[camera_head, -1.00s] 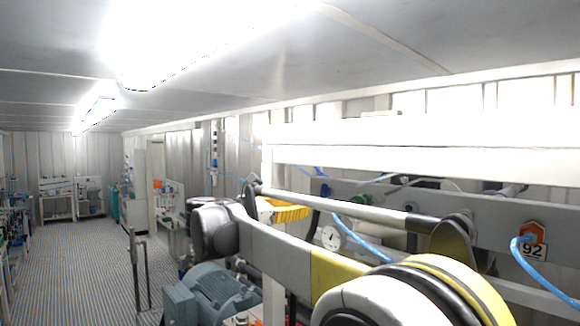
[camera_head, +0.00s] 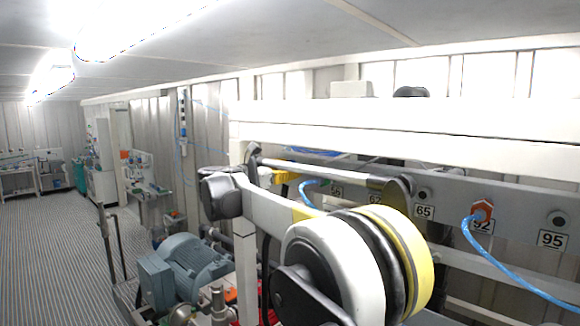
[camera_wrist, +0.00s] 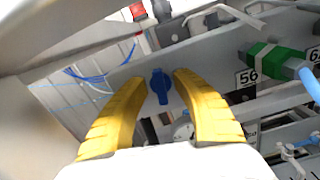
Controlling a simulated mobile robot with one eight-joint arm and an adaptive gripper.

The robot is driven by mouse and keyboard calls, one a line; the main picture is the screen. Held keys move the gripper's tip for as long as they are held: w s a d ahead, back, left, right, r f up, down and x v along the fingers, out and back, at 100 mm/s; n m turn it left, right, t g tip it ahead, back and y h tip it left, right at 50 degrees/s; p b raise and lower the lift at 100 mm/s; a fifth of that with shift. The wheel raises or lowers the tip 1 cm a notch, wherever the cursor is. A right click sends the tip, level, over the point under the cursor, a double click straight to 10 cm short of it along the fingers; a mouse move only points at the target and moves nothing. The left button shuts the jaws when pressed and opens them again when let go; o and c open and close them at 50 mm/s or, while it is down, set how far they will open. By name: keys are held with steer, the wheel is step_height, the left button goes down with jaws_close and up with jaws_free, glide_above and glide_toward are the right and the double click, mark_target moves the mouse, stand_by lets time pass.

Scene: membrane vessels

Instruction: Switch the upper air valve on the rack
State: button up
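In the wrist view a blue valve handle (camera_wrist: 160,86) sits on the grey rack panel (camera_wrist: 205,55). My gripper (camera_wrist: 160,80) has two yellow fingers, open, one on each side of the blue handle. The handle shows between the fingertips; I cannot tell whether they touch it. In the head view my gripper (camera_head: 283,176) shows only as a small yellow part beyond my arm. The blue handle is hidden there behind my arm and gripper.
A green fitting (camera_wrist: 275,58) with a blue hose is right of the handle, by label 56 (camera_wrist: 248,77). A red-topped fitting (camera_wrist: 138,12) is above. In the head view, a white rack beam (camera_head: 400,115) runs above my arm, and a blue motor (camera_head: 185,268) stands lower left.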

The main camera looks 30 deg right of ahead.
jaws_close()
steer(key=shift+m, duration=0.4)
steer(key=m+b, duration=0.1)
steer(key=m, duration=0.4)
steer(key=m+b, duration=0.2)
steer(key=m, duration=0.4)
steer(key=shift+s+f, duration=0.15)
steer(key=shift+s, duration=0.05)
steer(key=m+b, duration=0.1)
steer(key=m, duration=0.3)
stand_by(0.4)
